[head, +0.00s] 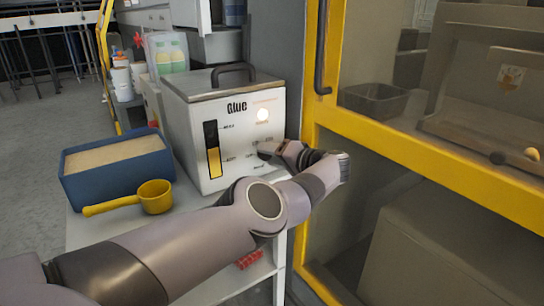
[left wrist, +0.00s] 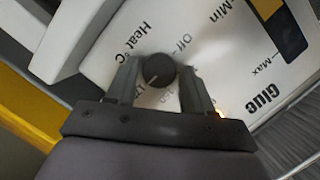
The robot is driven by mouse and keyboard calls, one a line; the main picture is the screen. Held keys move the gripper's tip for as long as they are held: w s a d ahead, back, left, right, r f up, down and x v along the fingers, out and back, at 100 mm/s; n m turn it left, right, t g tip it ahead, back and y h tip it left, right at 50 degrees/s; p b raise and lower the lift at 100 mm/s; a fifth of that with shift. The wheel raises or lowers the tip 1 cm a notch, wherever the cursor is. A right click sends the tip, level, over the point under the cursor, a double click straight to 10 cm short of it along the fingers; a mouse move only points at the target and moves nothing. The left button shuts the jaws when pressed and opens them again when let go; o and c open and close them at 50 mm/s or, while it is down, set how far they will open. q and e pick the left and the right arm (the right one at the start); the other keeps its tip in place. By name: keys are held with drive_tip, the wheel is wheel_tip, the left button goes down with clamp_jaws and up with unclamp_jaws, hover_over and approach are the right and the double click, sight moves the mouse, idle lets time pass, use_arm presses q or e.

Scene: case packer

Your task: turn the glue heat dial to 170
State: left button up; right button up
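The white glue unit (head: 205,130) stands on a table in the head view, with a level gauge and a lit lamp on its front. My left arm reaches across, and its gripper (head: 268,150) is at the lower right of that front. In the left wrist view the round black glue heat dial (left wrist: 157,69) sits between the two fingertips of my left gripper (left wrist: 160,80), which appear to close on its sides. Its white mark points to the lower left, toward a partly hidden label that looks like 170. The fingers cover part of the scale. My right gripper is not in view.
A blue bin (head: 118,170) of pale granules and a yellow scoop (head: 150,197) are left of the glue unit. A yellow-framed machine door (head: 310,130) stands close on the right.

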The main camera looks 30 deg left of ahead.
use_arm(q)
drive_tip(key=shift+o, duration=0.5)
drive_tip(key=shift+d, duration=0.1)
drive_tip(key=p+v, duration=0.1)
drive_tip(key=v, duration=0.6)
drive_tip(key=shift+p, duration=0.3)
